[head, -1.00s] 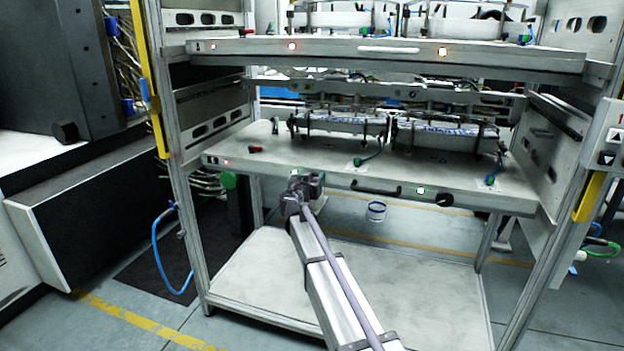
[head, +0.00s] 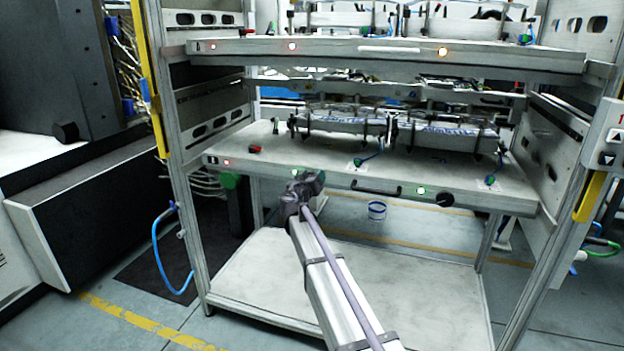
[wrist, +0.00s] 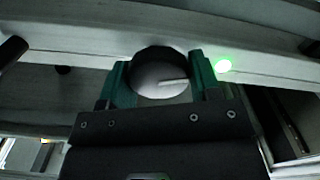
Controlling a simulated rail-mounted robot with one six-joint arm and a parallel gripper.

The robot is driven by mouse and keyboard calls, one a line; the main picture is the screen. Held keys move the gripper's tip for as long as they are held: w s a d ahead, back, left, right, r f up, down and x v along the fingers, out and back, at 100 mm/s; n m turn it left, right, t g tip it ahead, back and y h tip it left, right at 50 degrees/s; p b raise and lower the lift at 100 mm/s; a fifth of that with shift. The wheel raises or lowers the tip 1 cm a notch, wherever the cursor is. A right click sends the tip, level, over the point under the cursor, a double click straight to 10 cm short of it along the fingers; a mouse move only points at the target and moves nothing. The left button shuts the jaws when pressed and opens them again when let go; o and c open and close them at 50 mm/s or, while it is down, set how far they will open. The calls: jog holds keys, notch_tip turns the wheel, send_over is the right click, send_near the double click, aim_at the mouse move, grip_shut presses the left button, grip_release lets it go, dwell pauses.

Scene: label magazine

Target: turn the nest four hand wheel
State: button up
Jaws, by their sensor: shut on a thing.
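In the wrist view my gripper (wrist: 162,84) has its two green fingers closed on either side of a round hand wheel (wrist: 158,78). No nest number is readable.
A green light (wrist: 223,66) glows beside the held wheel. A black handle (head: 377,188), a green light (head: 420,190) and another black knob (head: 444,199) lie right along the shelf front. A green round part (head: 229,180) is left. Trays (head: 340,125) stand behind.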

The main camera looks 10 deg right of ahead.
jog(key=shift+n, duration=2)
jog(key=o, duration=0.9)
jog(key=shift+a, duration=0.1)
jog(key=v, duration=1)
jog(key=shift+s+a, duration=0.1)
jog(key=shift+s, duration=0.25)
